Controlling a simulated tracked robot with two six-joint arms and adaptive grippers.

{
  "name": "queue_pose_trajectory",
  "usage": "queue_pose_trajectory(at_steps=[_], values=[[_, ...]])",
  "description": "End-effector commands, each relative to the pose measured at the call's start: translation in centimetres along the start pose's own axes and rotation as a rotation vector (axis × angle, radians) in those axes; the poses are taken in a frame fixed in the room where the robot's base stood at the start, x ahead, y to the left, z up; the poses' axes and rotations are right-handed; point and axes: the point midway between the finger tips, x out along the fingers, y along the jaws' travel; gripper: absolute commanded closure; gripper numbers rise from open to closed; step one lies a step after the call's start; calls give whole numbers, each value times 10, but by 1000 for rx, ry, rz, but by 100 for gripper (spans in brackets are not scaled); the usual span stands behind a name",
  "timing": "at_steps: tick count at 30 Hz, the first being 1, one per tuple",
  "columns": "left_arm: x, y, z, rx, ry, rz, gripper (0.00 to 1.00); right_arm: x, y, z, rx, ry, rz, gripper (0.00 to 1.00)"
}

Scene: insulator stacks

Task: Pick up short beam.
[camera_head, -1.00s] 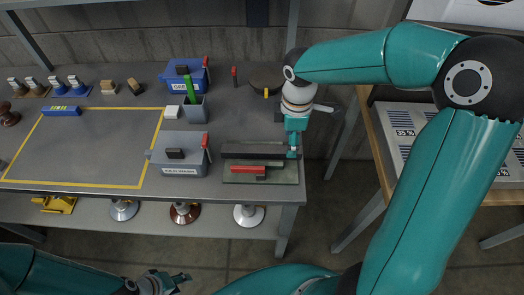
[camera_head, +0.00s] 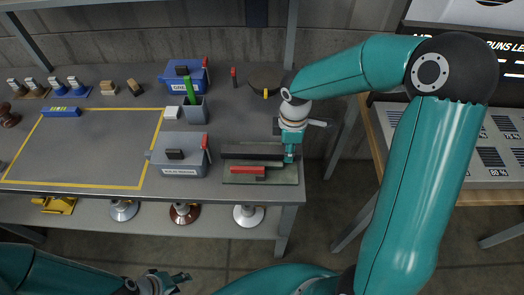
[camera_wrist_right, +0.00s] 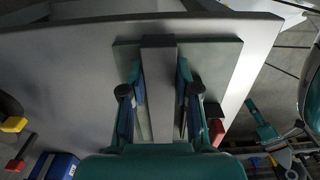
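A long dark beam (camera_head: 250,152) lies along the back of a grey-green pad (camera_head: 232,178) at the right end of the bench. A shorter red piece (camera_head: 247,170) with a dark part lies in front of it. I cannot tell from looks alone which is the short beam. My right gripper (camera_head: 290,157) points down at the right end of the dark beam. In the right wrist view its two fingers (camera_wrist_right: 159,76) stand apart on either side of the dark beam (camera_wrist_right: 158,62), with narrow gaps. My left gripper (camera_head: 181,280) is low in the head view, away from the pad; its opening is unclear.
A grey lidded box (camera_head: 180,155) with a red-handled part stands left of the pad. A blue box (camera_head: 184,77) and a grey cup (camera_head: 195,110) stand behind. The yellow-outlined area (camera_head: 85,150) is mostly clear. A second table (camera_head: 490,170) stands right.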

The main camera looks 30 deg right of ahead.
Motion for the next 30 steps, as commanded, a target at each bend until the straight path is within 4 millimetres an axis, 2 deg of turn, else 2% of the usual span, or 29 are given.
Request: queue_pose_trajectory(at_steps=[1, 4, 15, 20, 26, 30], values=[[0, 0, 0, 0, 0, 0, 60, 0, 0, 0, 0, 0, 0, 85], [0, 0, 0, 0, 0, 0, 60, 0, 0, 0, 0, 0, 0, 100], [0, 0, 0, 0, 0, 0, 60, -2, 0, 0, 0, 1, 1, 100], [-1, 0, 0, 0, 0, 0, 60, -9, 1, 0, 1, 1, 2, 100], [-2, 1, 0, 0, 0, 0, 60, -33, 1, 0, 1, 3, 6, 100], [-3, 1, 0, 0, 0, 0, 60, -64, 1, -1, 1, 5, 8, 100]])
